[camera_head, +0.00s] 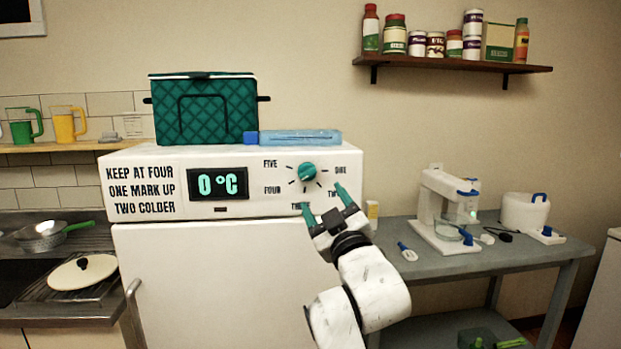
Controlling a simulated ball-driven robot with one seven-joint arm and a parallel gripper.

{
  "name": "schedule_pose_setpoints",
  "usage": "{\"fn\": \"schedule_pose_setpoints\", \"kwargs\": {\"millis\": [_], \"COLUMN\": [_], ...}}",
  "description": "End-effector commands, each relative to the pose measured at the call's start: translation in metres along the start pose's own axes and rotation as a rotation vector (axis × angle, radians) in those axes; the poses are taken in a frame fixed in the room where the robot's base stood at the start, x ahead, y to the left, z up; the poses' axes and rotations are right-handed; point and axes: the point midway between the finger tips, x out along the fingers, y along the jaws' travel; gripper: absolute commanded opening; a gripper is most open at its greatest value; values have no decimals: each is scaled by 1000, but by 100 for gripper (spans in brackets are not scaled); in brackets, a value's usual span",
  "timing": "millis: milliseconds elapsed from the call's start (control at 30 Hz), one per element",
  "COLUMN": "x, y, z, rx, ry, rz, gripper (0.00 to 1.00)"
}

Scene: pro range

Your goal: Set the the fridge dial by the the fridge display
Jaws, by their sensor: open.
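A further word at the lower left is partly hidden by a finger. I cannot tell which mark the knob points to. The fridge display (218,184) left of the dial reads 0 °C in green. Printed text (144,190) left of it reads KEEP AT FOUR, ONE MARK UP TWO COLDER. My gripper (323,197) is open and empty, its two teal fingers apart just below the dial.
A grey table (500,258) with a white machine (447,210) stands on the right. A stove with a pan (42,236) is on the left.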

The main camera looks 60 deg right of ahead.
Motion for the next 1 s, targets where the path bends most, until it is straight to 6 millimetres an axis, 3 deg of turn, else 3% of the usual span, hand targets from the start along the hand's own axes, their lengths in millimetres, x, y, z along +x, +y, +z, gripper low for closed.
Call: {"fn": "schedule_pose_setpoints", "kwargs": {"millis": [300, 500, 933, 1000], "x": [58, 83, 92, 92], "y": [1, 0, -1, -1], "z": [-1, 0, 1, 1], "rx": [0, 2, 2, 2], "ry": [-1, -2, -3, -3], "rz": [-1, -2, -3, -3], "gripper": [68, 68, 68, 62]}}
